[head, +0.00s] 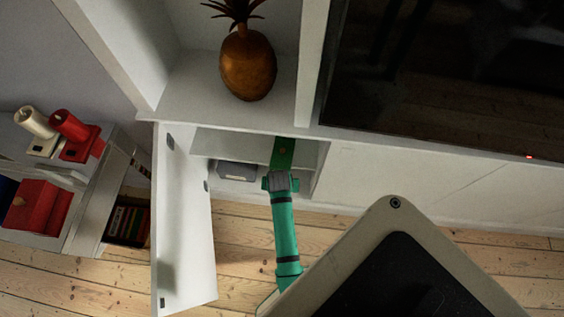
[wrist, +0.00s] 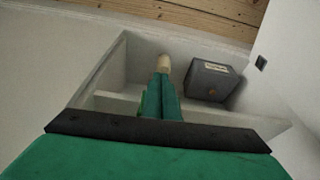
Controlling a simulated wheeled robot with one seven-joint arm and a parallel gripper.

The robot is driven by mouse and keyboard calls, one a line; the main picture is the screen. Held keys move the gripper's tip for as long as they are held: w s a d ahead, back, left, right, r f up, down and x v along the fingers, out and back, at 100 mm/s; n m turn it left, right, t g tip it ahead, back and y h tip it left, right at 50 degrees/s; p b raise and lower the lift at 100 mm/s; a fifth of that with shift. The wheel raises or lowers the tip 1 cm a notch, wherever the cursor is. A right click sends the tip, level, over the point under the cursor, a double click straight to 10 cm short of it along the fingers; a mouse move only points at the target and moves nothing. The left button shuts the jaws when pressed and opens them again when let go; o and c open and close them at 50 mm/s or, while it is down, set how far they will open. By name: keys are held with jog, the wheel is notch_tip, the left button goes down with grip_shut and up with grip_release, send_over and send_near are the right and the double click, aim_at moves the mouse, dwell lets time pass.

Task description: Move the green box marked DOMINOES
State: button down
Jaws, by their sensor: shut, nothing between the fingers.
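I cannot make out a green box marked DOMINOES in either view. My gripper (head: 284,150) is green and reaches into the open low compartment of the white cabinet (head: 380,180). In the wrist view my gripper (wrist: 163,66) has its fingers together, with pale tips and nothing between them. A grey box (head: 237,171) with a pale label sits in the compartment, to the left of my gripper. In the wrist view the grey box (wrist: 210,80) is right of the fingertips and apart from them. The label is too small to read.
The cabinet door (head: 186,230) stands open left of my arm. A pineapple ornament (head: 248,65) stands on the shelf above. A dark screen (head: 440,70) is at right. A side shelf (head: 90,205) at left holds red and cream things. Bare floorboards (head: 240,240) show between door and arm.

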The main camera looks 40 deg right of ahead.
aim_at(271, 170)
jog(key=w+d+f, duration=0.3)
jog(key=f, duration=0.1)
jog(key=shift+w+d+f, duration=0.2)
jog(key=shift+w+d, duration=0.15)
jog(key=shift+d, duration=0.05)
jog(key=shift+w, duration=0.1)
